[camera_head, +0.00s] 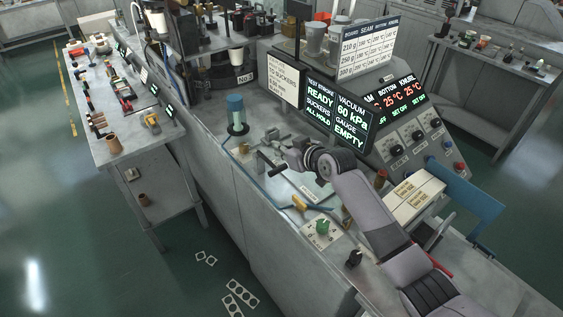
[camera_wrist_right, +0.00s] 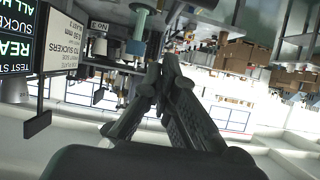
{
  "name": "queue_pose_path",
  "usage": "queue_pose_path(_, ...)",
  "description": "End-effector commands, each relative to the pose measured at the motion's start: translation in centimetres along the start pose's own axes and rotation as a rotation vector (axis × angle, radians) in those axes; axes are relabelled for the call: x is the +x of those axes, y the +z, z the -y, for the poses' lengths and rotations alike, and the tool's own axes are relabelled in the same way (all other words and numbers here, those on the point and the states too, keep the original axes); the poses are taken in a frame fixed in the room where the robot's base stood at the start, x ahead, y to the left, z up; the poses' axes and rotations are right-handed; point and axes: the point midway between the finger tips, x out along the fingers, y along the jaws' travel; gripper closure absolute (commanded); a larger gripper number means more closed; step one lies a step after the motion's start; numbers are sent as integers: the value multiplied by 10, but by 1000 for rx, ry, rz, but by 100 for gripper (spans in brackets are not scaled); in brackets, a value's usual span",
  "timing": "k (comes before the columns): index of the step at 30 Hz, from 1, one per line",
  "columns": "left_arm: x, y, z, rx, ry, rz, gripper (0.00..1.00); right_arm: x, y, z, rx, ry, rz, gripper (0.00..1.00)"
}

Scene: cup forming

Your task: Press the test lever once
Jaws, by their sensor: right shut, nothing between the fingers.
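The machine's status screen (camera_head: 337,115) reads test stroke ready, vacuum 60 kPa, suckers all hold and gauge empty. My right gripper (camera_head: 267,161) is over the bench top in front of this screen, and its fingers are shut with nothing between them. In the right wrist view the two dark fingers (camera_wrist_right: 163,75) come together at their tips. A short handle with a yellow-brown grip (camera_head: 299,203) lies below the gripper in the head view, and a small black lever or knob (camera_head: 355,258) is further right. I cannot tell which part is the test lever. My left gripper is not seen.
A blue cylinder (camera_head: 236,114) stands upright on the bench left of the gripper. A green knob (camera_head: 323,227) sits on a pale plate near the front edge. Sloped control panel (camera_head: 412,140) and cream labelled blocks (camera_head: 412,197) are at the right. A side table (camera_head: 125,147) stands left.

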Motion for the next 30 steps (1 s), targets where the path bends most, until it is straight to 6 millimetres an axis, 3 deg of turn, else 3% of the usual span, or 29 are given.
queue_pose_path(1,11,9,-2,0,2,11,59,12,5,1,1,-1,1,100)
queue_pose_path(3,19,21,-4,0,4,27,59,14,23,0,2,0,4,100)
queue_pose_path(8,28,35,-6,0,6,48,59,16,36,0,0,0,1,100)
queue_pose_path(23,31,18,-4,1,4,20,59,17,42,0,0,0,-1,100)
queue_pose_path(30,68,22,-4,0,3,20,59,26,58,0,0,0,-68,100)
